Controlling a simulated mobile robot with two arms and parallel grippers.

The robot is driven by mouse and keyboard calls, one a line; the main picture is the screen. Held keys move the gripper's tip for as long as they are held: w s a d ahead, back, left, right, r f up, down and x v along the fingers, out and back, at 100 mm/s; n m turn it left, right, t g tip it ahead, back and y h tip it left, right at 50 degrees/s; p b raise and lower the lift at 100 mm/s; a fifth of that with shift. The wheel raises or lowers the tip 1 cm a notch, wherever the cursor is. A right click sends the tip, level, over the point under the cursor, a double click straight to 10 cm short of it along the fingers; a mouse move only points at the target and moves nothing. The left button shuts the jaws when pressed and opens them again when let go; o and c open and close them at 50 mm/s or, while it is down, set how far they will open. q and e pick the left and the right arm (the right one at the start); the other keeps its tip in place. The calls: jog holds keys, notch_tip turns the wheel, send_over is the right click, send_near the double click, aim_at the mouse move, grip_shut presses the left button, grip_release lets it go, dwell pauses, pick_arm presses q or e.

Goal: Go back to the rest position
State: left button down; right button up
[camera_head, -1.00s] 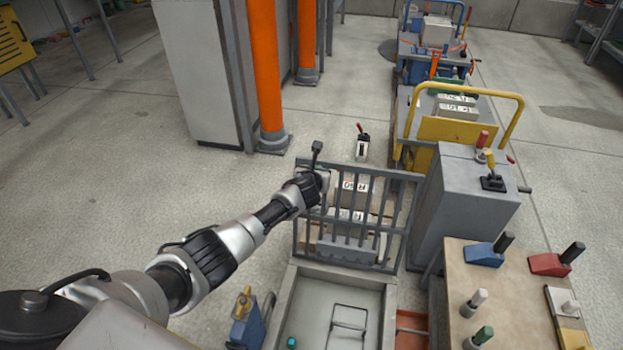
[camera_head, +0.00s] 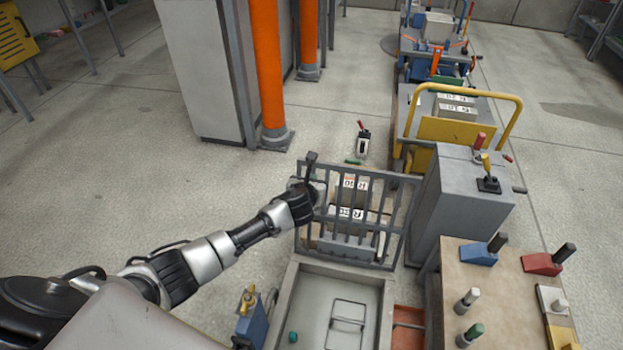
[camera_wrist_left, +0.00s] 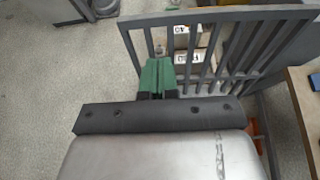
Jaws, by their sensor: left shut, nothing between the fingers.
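My left arm reaches in from the left in the head view, and its gripper (camera_head: 311,165) is at the left side of the grey barred gate (camera_head: 359,250). In the left wrist view the green fingers (camera_wrist_left: 157,78) are together with nothing between them, in front of the gate bars (camera_wrist_left: 207,60). Whether they touch the bars cannot be told. My right gripper is in neither view.
Labelled blocks (camera_head: 345,214) lie behind the gate. A shallow grey tray (camera_head: 320,305) is in front of it. A grey cabinet (camera_head: 466,210) and a bench (camera_head: 500,290) with several handled tools stand to the right. Floor at the left is open. Orange posts (camera_head: 262,75) stand behind.

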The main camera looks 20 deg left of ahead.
pick_arm(q)
jog(key=shift+s+r, duration=0.1)
jog(key=shift+s, duration=0.15)
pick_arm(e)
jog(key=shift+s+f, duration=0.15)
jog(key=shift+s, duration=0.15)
